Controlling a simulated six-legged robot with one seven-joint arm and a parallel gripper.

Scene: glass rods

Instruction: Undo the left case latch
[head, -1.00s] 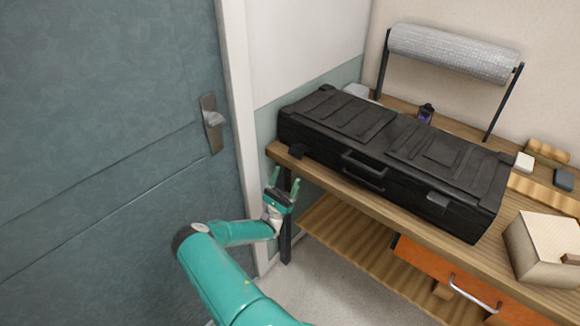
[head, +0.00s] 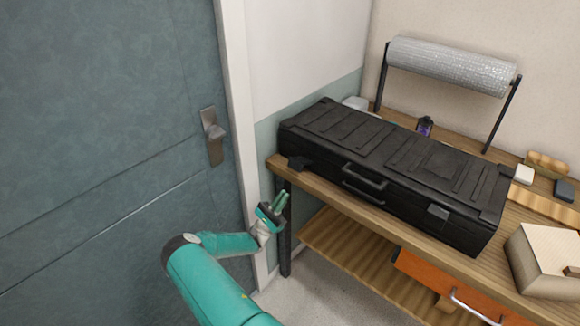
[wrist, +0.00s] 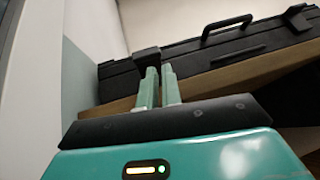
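A long black case (head: 390,170) lies closed on a wooden workbench. Its left latch (head: 299,163) is a small black block sticking out at the front left; it also shows in the wrist view (wrist: 146,54). My gripper (head: 284,199) is below and slightly left of this latch in the head view, near the bench's left front corner. In the wrist view my gripper (wrist: 160,69) has its two green fingers drawn together with only a narrow gap and nothing between them. The fingertips overlap the latch's lower edge in that picture; contact cannot be told.
The case handle (head: 364,177) and right latch (head: 438,212) are on the front. The wooden bench (head: 340,194) has a dark leg at its left. A teal door (head: 100,150) stands at left. A wrap roll (head: 450,66) and wooden box (head: 545,258) are on the bench.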

